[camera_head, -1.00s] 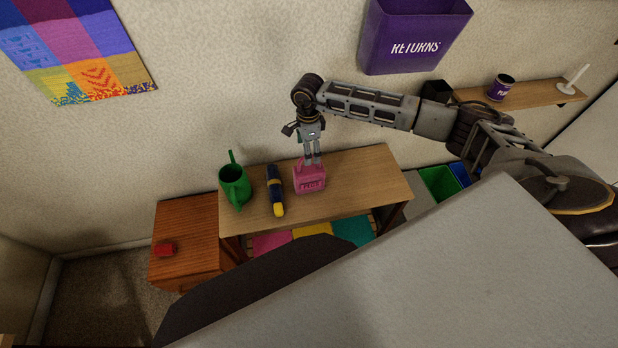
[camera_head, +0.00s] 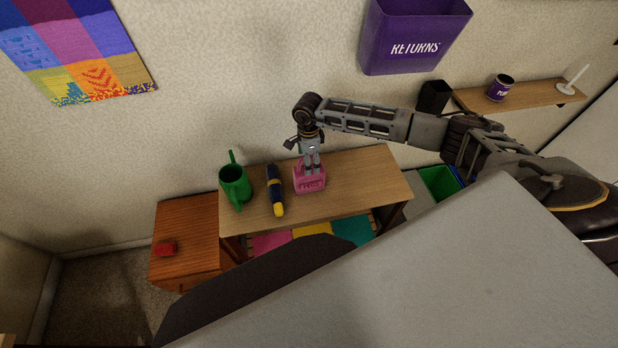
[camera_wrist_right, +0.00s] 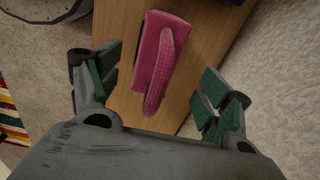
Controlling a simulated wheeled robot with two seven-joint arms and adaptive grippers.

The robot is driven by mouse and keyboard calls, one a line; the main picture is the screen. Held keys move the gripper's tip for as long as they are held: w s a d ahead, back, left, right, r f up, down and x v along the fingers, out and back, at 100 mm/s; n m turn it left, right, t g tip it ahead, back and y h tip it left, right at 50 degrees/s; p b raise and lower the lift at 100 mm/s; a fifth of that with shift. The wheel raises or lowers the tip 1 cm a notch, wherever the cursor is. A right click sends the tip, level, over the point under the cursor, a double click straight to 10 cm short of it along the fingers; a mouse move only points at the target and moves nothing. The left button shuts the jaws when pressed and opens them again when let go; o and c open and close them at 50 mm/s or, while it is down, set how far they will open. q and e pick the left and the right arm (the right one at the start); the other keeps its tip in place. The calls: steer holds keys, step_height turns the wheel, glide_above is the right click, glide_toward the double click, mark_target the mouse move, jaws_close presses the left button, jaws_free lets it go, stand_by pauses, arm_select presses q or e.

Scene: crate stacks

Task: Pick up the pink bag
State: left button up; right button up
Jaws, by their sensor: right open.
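The pink bag (camera_head: 309,184) stands upright on the wooden table (camera_head: 368,183), with dark lettering on its front. In the right wrist view the bag (camera_wrist_right: 150,48) is seen from above, with its handle reaching down between the fingers. My right gripper (camera_head: 312,171) points down at the top of the bag in the head view. In the wrist view the right gripper (camera_wrist_right: 160,88) is open, its green-padded fingers apart on either side of the handle and not visibly touching it. My left gripper is not in view.
A purple bin (camera_head: 415,35) hangs on the wall. The table's right part is clear.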

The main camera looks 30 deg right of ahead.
step_height(320, 180, down, 3)
steer(key=shift+s+r, duration=0.1)
steer(key=shift+s, duration=0.05)
steer(key=shift+f, duration=0.8)
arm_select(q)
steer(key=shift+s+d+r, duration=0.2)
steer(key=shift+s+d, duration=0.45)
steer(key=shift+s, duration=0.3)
